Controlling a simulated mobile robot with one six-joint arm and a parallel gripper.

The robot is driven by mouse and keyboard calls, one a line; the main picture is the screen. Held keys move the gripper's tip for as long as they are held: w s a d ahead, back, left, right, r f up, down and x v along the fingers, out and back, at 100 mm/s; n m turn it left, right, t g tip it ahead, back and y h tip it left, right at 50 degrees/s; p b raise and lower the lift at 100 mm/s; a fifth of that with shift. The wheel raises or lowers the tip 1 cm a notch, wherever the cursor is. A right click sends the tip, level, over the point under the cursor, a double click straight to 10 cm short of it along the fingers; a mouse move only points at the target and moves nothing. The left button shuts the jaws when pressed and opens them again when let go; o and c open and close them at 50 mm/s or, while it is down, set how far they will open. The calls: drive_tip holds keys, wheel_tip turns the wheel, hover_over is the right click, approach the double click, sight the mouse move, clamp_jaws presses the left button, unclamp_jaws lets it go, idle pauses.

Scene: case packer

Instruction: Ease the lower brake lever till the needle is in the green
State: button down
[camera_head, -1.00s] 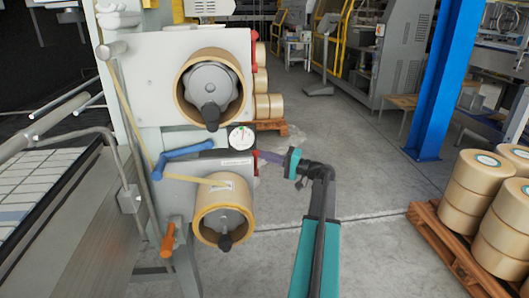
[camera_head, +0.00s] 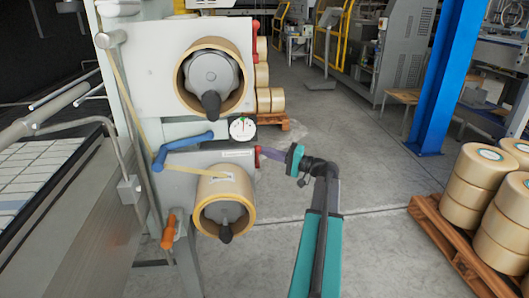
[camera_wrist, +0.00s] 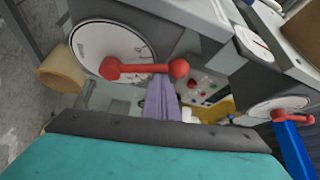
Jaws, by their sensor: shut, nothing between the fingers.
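The lower brake lever is a red lever (camera_head: 257,157) on the right side of the lower tape station. In the wrist view the red lever (camera_wrist: 145,68) crosses a white dial face (camera_wrist: 110,42) with scale marks. My gripper (camera_head: 264,153) is shut, with nothing between its purple fingers; it also shows in the wrist view (camera_wrist: 161,82). Its tips are at the lever, close to its right knob; I cannot tell whether they touch. The round white gauge (camera_head: 243,128) sits above the lever, with green at its top. Its needle is too small to read surely.
A blue arm (camera_head: 184,148) and the lower tape roll (camera_head: 220,190) are left of my gripper. The upper tape roll (camera_head: 207,82) and upper red lever (camera_head: 256,32) are above. Pallets with tape rolls (camera_head: 480,165) stand right. The floor (camera_head: 375,190) between is clear.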

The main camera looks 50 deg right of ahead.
drive_tip(key=shift+w, duration=0.15)
drive_tip(key=s+d+b, duration=0.1)
drive_tip(key=s+d, duration=0.5)
drive_tip(key=s, duration=0.1)
drive_tip(key=shift+d+f, duration=0.25)
idle(0.7)
drive_tip(key=shift+s+f, duration=0.1)
drive_tip(key=shift+s, duration=0.05)
